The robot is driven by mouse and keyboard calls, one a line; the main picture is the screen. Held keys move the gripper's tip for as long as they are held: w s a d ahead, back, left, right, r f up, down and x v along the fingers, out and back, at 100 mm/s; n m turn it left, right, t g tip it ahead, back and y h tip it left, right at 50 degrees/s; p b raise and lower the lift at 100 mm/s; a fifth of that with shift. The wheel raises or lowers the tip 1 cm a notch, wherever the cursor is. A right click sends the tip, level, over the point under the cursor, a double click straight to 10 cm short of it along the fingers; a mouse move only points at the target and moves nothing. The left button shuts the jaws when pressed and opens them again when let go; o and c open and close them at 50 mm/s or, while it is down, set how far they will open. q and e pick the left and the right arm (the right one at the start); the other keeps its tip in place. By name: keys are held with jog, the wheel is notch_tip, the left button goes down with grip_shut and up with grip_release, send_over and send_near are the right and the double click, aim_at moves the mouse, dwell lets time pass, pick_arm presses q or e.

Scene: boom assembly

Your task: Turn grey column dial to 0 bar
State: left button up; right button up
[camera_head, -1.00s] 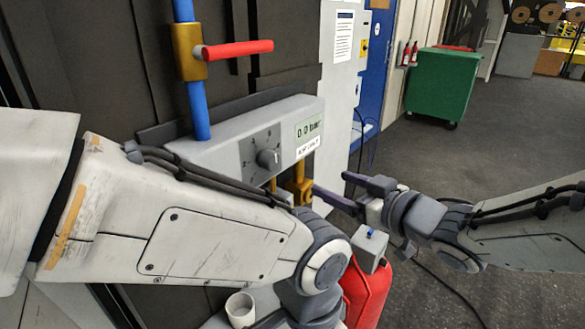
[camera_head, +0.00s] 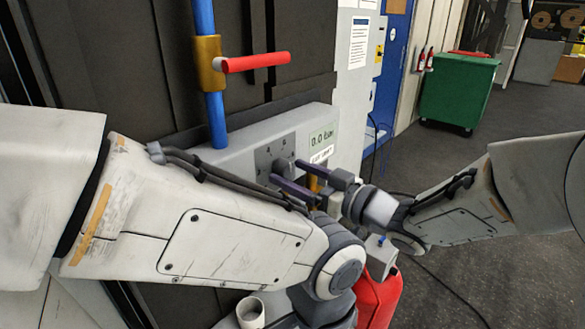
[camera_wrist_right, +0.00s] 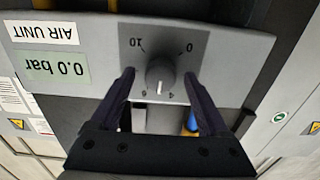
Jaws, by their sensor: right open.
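The grey column dial (camera_head: 284,168) is on the front of a grey air unit (camera_head: 240,150). It also shows in the right wrist view (camera_wrist_right: 160,73), which sees the panel upside down. Its white pointer mark faces the gap between the 4 and 6 labels. The display (camera_wrist_right: 53,68) reads 0.0 bar. My right gripper (camera_head: 287,175) is open, and its two dark fingers (camera_wrist_right: 159,78) lie on either side of the dial with visible gaps. My left arm crosses the front of the unit; its gripper is out of sight.
A blue pipe (camera_head: 210,80) with a red lever (camera_head: 255,62) rises above the unit. Below are a red container (camera_head: 380,298) and a white cup (camera_head: 250,312). A green bin (camera_head: 458,92) stands at the back right. The floor on the right is open.

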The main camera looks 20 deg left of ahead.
jog(key=shift+w+a, duration=0.1)
jog(key=shift+a, duration=0.25)
grip_shut()
